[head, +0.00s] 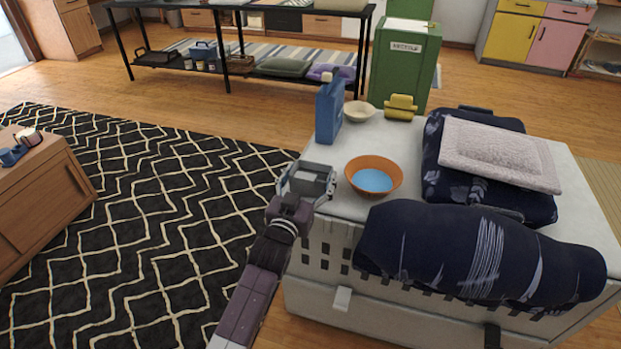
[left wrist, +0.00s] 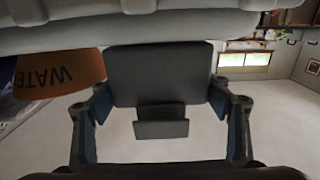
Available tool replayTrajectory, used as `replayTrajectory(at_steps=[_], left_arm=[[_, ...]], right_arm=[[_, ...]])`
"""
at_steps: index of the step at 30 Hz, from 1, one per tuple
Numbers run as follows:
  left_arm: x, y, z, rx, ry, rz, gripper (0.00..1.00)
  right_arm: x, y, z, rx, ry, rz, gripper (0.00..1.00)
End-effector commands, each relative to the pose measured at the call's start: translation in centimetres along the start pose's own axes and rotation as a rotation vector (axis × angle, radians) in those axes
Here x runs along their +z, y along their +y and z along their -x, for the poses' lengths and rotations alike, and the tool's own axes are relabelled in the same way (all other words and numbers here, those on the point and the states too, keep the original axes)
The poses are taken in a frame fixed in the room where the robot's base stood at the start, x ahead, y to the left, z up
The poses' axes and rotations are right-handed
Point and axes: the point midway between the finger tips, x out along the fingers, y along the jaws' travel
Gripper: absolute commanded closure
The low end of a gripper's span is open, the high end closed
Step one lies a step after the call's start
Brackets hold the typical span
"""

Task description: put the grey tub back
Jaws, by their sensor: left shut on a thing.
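The grey tub (head: 311,174) is a small boxy thing at the left front corner of the white crate's top (head: 349,207) in the head view. My left gripper (head: 308,184) is shut on it, with a finger on each side. In the left wrist view the tub (left wrist: 158,75) shows as a dark grey panel with a small ledge, between the fingers of my left gripper (left wrist: 160,112). I cannot tell whether the tub touches the crate. My right gripper is not in view.
Behind are a blue jug (head: 329,112), cream bowl (head: 359,111) and yellow tub (head: 400,107). Dark bedding (head: 470,250) covers the crate's right part.

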Motion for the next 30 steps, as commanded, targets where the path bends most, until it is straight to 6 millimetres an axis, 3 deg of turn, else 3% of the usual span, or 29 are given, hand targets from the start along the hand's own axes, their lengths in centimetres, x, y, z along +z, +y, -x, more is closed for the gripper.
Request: replayTrajectory(at_steps=[13, 14, 18, 30], left_arm=[[0.47, 0.04, -0.02, 0.0, 0.003, 0.0, 0.53], [0.47, 0.03, -0.01, 0.0, 0.002, 0.0, 0.26], [0.45, 0.03, -0.01, 0.0, 0.002, 0.0, 0.11], [0.22, 0.02, 0.14, 0.0, 0.001, 0.0, 0.11]], right_arm=[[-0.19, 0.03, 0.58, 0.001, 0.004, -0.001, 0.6], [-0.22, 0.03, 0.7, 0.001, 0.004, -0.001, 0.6], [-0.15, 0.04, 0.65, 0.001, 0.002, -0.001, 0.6], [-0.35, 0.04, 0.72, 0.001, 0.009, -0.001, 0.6]])
